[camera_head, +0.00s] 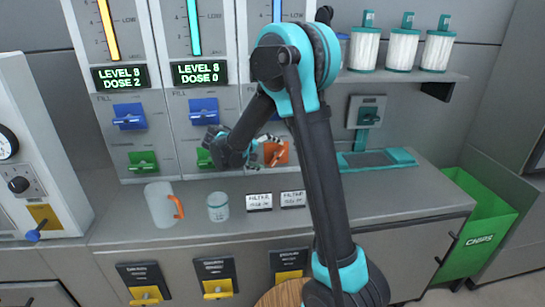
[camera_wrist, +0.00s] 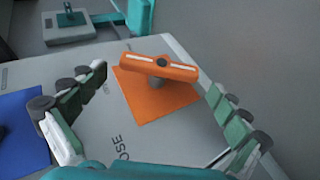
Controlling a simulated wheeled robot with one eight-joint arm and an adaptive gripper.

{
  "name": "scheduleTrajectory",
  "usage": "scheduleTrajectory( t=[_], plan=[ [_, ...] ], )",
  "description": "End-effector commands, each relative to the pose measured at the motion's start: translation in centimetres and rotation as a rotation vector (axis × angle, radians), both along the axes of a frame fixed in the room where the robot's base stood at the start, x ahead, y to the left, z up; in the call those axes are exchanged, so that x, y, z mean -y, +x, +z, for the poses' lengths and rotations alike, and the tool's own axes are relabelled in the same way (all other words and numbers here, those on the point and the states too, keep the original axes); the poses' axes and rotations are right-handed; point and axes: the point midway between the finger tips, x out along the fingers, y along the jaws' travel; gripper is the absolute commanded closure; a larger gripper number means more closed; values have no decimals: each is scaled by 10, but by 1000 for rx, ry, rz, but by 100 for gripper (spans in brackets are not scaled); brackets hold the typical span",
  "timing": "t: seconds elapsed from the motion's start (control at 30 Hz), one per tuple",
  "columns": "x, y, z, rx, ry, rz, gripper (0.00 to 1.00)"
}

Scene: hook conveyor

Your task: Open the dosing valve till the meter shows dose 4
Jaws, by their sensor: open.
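The dosing valve is an orange bar handle (camera_wrist: 158,66) with white stripes on an orange square plate (camera_wrist: 150,105), beside lettering of which "OSE" shows. In the wrist view my gripper (camera_wrist: 155,88) is open, its fingers on either side of the valve; I cannot tell whether they touch it. In the head view the orange valve (camera_head: 278,153) sits low on the third panel, partly behind my gripper (camera_head: 258,152). My arm hides that panel's meter reading. The other meters read about LEVEL 8, DOSE 2 (camera_head: 121,77) and LEVEL 8, DOSE 0 (camera_head: 199,73).
Blue fill valves (camera_head: 129,116) and green valves (camera_head: 142,161) are on the neighbouring panels. A blue plate (camera_wrist: 22,135) lies left of my gripper in the wrist view. A jug (camera_head: 160,204) and a jar (camera_head: 218,206) stand on the counter below.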

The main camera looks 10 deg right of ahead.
Motion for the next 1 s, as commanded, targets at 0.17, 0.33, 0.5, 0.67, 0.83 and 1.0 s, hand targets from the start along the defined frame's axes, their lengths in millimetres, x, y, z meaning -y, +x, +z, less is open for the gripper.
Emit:
scheduleTrajectory(
  t=[0.17,0.33,0.5,0.67,0.83,1.0],
  plan=[
    [-27,-13,18,0,0,4,0],
    [-53,-27,36,0,1,2,0],
    [-73,-36,49,-1,1,2,0],
    [-81,-41,55,0,0,0,0],
    [-83,-42,56,-1,0,-1,0],
    [-82,-42,56,-1,0,-1,0]
  ],
)
